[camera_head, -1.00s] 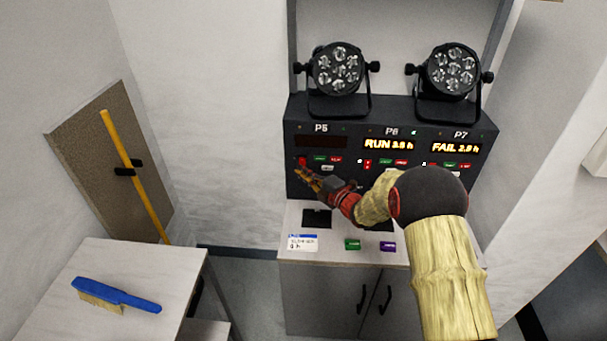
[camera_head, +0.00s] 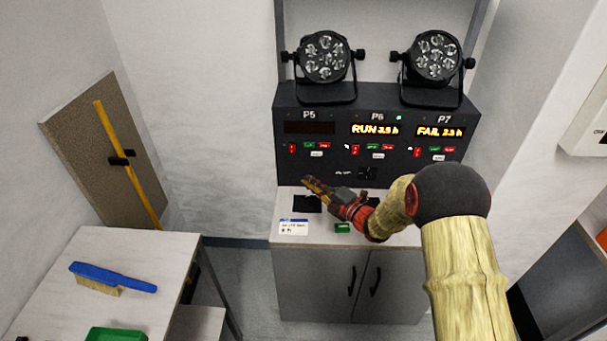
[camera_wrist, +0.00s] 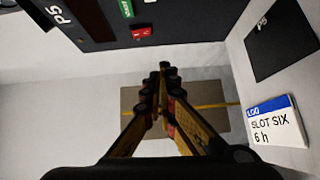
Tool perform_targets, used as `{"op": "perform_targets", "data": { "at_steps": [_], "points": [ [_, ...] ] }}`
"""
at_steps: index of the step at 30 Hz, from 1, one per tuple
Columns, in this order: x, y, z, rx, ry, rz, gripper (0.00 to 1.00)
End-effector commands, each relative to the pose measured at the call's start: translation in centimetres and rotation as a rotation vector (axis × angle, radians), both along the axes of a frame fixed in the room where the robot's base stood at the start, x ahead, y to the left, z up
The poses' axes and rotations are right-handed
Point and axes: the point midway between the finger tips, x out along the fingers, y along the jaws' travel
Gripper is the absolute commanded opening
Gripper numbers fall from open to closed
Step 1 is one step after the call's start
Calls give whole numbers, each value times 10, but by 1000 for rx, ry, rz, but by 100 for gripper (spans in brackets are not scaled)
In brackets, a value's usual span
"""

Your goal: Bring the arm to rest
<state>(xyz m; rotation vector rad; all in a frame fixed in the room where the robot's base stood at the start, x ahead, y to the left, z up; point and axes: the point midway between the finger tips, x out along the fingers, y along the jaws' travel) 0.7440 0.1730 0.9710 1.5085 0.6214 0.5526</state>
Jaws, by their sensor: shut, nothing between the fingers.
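My gripper (camera_head: 309,182) is shut and empty, in front of the lower left of the black control panel (camera_head: 320,165), below the P5 section and above the counter. In the wrist view its fingertips (camera_wrist: 160,80) meet, apart from the panel and the card. The P5 display (camera_head: 310,128) is dark. The P6 display (camera_head: 375,130) reads RUN with hours, and the P7 display (camera_head: 440,132) reads FAIL with hours. A red switch (camera_wrist: 141,32) shows under P5 in the wrist view. My arm reaches in from the lower right.
Two par cans (camera_head: 323,56) (camera_head: 437,55) stand on the panel. A labelled card (camera_head: 293,227) and a green block (camera_head: 342,227) sit on the counter (camera_head: 285,238). A side table (camera_head: 150,245) at left holds a blue brush (camera_head: 113,278) and a green tray (camera_head: 116,334). Floor between is clear.

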Motion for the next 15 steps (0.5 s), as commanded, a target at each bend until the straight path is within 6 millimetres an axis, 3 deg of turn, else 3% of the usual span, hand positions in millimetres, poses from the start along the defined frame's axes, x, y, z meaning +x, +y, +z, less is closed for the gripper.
{"op": "perform_targets", "data": {
  "at_steps": [15],
  "points": [
    [-4,-4,-1,0,0,0,0]
  ]
}}
